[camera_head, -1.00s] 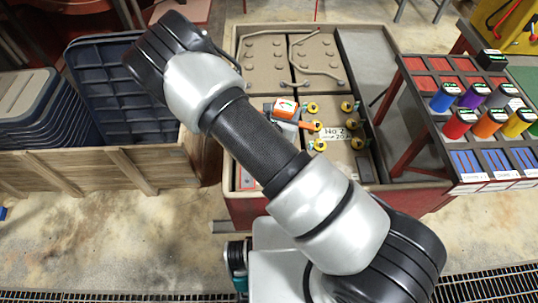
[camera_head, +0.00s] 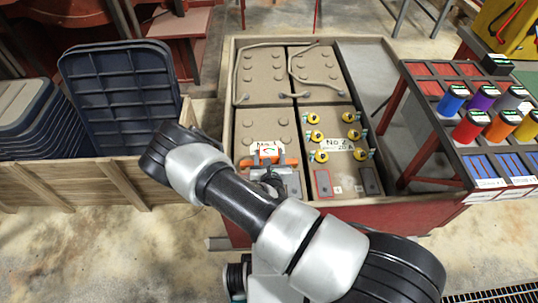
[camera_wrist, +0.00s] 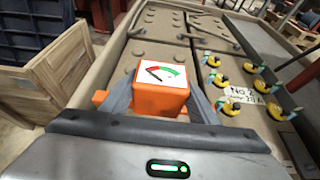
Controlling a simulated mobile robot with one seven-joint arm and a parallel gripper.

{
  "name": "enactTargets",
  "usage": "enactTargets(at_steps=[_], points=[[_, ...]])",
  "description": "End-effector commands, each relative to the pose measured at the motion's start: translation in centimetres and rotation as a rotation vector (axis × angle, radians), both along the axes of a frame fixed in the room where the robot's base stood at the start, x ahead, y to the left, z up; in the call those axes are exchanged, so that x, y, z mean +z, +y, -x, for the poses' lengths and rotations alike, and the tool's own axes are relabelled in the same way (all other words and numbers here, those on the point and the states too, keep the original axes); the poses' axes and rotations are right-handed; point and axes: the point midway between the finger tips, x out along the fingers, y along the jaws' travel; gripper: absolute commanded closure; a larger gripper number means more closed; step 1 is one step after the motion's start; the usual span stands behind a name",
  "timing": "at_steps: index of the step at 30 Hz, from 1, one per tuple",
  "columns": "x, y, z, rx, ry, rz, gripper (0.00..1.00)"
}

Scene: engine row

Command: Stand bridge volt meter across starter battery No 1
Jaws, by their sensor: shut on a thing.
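The volt meter (camera_head: 288,161) is an orange block with a white dial face carrying a red and green arc; it also shows in the wrist view (camera_wrist: 160,98). My gripper (camera_head: 268,168) is shut on it, one finger on each side in the wrist view (camera_wrist: 160,108). Starter battery No 1 (camera_head: 265,122) is a grey-brown block with round caps, in the near left of the red-sided tray. The meter is over its near part, beside the No 1 label. I cannot tell whether the meter touches the battery top. My gripper hides part of the battery's near end.
Battery No 2 (camera_head: 337,142) stands just right, with several yellow-and-black caps sticking up. Two batteries behind carry grey cables (camera_head: 300,68). A rack of coloured cans (camera_head: 470,127) is at right. A wooden crate (camera_head: 95,180) with blue bins is at left. The tray's right strip (camera_head: 372,75) is bare.

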Motion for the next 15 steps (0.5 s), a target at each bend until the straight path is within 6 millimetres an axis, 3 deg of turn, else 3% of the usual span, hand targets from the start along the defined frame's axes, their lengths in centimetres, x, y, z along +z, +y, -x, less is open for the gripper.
enactTargets(at_steps=[3,15], points=[[0.3,-0.1,0.0,-0.001,0.0,-0.002,0.77],[-2.6,0.0,0.0,0.0,0.0,0.0,0.77]])
